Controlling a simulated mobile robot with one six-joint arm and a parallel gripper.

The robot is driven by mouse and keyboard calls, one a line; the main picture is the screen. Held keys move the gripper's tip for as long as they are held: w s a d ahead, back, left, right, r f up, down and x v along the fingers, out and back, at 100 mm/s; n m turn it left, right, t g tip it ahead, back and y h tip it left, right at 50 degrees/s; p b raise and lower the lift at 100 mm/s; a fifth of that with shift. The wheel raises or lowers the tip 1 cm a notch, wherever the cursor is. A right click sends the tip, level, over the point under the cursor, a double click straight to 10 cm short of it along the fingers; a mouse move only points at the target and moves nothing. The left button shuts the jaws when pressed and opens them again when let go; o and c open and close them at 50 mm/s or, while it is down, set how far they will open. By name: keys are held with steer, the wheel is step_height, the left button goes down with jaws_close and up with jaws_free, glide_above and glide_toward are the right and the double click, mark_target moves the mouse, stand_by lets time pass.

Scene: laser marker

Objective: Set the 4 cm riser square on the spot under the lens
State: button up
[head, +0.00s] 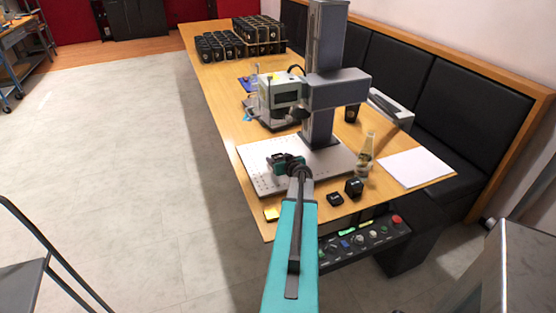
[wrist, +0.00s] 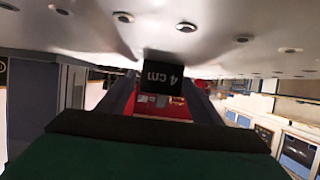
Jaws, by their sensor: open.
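The black riser marked "4 cm" (wrist: 162,75) shows in the wrist view, where the picture is upside down. It stands on the grey holed work plate (wrist: 225,60), between the fingertips of my gripper (wrist: 161,88). The jaws are open; I cannot tell whether either finger touches the riser. In the head view my gripper (head: 288,163) is low over the work plate (head: 255,172), and my arm hides the riser there. The laser marker's column (head: 322,70) rises behind the plate, with its head (head: 338,91) above. The exact spot under the lens cannot be made out.
Two black blocks, one low (head: 335,198) and one taller (head: 353,186), sit on the table right of the plate. A bottle (head: 366,152) and white paper (head: 415,167) are farther right. A yellow pad (head: 271,213) lies by the front edge. A control panel (head: 365,238) is below.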

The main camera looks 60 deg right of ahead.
steer(key=shift+r, duration=0.1)
steer(key=shift+b+v, duration=1.7)
steer(key=shift+v, duration=4.3)
steer(key=shift+r, duration=0.1)
